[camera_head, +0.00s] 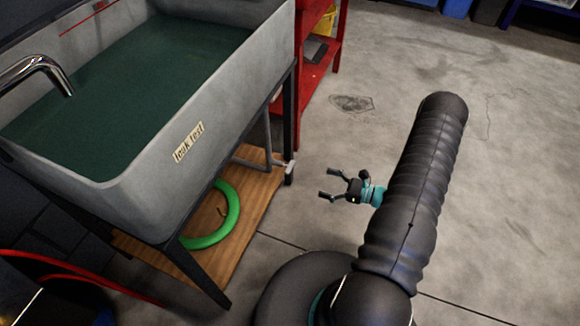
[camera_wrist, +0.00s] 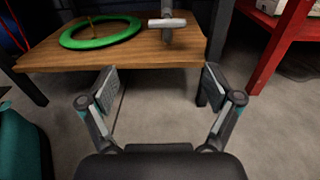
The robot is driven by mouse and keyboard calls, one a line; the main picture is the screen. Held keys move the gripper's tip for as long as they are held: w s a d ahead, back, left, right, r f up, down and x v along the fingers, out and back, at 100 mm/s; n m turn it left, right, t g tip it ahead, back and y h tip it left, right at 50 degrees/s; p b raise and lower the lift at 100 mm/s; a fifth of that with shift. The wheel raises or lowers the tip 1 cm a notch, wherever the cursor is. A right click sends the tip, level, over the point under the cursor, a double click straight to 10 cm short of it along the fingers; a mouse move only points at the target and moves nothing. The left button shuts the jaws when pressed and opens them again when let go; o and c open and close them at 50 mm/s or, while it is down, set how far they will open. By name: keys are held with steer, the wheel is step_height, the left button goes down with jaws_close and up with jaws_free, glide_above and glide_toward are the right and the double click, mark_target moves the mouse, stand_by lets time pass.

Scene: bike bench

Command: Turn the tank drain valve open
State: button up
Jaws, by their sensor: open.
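The tank (camera_head: 215,110) is a grey basin full of dark green water, with a "leak test" label, on a dark stand at the left of the head view. A grey drain pipe comes down beside the stand's right leg. The drain valve handle (camera_head: 284,165) is a pale bar at its end; in the wrist view the handle (camera_wrist: 167,22) lies crosswise at the top centre. My gripper (camera_head: 325,184) is open and empty, to the right of the valve and apart from it. Its two fingers (camera_wrist: 160,80) show spread below the handle in the wrist view.
A wooden shelf (camera_head: 255,205) under the tank bears a green ring (camera_head: 233,222). Dark stand legs (camera_wrist: 216,50) flank the shelf. A red rack (camera_head: 322,60) stands behind the tank's right end. The concrete floor to the right is clear. A red curved thing lies at lower left.

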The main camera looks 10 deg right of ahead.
mark_target(290, 167)
steer(key=shift+t, duration=0.4)
steer(key=x, duration=0.4)
steer(key=p+x, duration=0.1)
steer(key=x, duration=0.9)
steer(key=shift+w+d+r, duration=0.25)
steer(key=shift+r, duration=0.15)
steer(key=c, duration=1.2)
steer(key=shift+o, duration=0.2)
